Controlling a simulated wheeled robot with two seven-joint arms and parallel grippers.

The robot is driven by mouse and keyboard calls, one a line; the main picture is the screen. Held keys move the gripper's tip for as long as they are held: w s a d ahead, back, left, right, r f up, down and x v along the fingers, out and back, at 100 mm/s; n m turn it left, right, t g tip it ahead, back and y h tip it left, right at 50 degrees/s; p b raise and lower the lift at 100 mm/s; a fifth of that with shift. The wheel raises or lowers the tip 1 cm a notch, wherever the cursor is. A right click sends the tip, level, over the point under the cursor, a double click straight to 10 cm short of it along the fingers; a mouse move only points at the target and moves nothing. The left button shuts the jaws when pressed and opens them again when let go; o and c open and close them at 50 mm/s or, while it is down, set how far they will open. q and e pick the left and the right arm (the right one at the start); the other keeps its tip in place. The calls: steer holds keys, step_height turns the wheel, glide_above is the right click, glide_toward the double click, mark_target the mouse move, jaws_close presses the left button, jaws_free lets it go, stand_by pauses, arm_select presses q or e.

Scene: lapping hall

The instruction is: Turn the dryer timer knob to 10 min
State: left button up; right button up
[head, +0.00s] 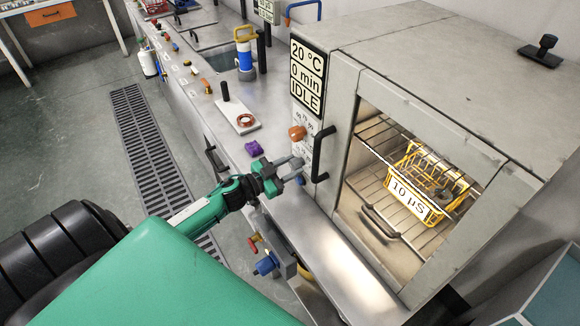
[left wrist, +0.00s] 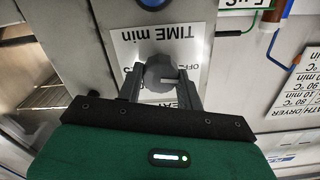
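The dryer (head: 400,110) is a grey cabinet at the right of the head view. Its display (head: 308,75) reads 20 °C, 0 min, IDLE. In the left wrist view a dark grey knob (left wrist: 159,73) sits on a white plate lettered TIME min, upside down there. My left gripper (head: 292,167) is at the dryer's front panel, its two fingers on either side of this knob. It looks open; contact with the knob is not clear. The knob's pointer setting cannot be read. My right gripper is not in view.
An orange knob (head: 297,132) and a black door handle (head: 322,154) are close to the left gripper. A yellow basket (head: 420,175) stands on the rack behind the dryer's window. A purple object (head: 254,149) lies on the steel bench. A blue round part (left wrist: 153,3) is beyond the TIME plate.

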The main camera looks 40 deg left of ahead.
arm_select(q)
steer(key=shift+c, duration=1.3)
steer(key=shift+m, duration=0.3)
steer(key=m+b, duration=0.1)
steer(key=m, duration=0.3)
steer(key=shift+m+b, duration=0.35)
steer(key=shift+m, duration=1.25)
steer(key=o, duration=1)
